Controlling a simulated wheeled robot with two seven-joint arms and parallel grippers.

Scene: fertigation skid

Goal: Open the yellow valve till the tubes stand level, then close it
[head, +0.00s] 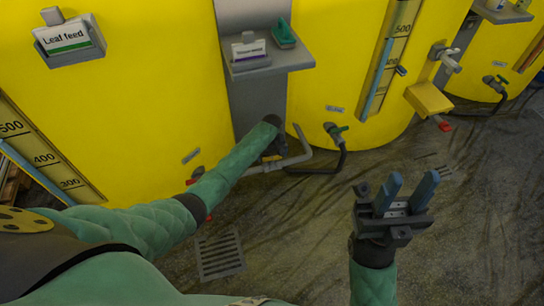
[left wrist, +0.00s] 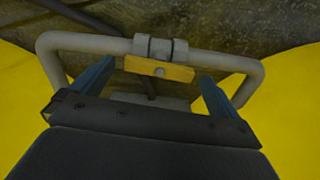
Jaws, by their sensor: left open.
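The yellow valve handle (left wrist: 160,70) sits on a grey pipe (left wrist: 85,42) in the left wrist view, ahead of and between my fingertips. My left gripper (left wrist: 155,88) is open, one blue finger on each side of the handle, with no visible grip on it. In the head view my left arm reaches down to the pipe between the two tanks, and the hand mostly hides the valve. The left sight tube (head: 40,174) and right sight tube (head: 377,80) show blue beside their scales. My right gripper (head: 407,192) is open and empty above the floor.
A green-handled valve (head: 336,131) and a yellow box (head: 429,98) are at right. A floor grate (head: 220,254) lies below my left arm.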

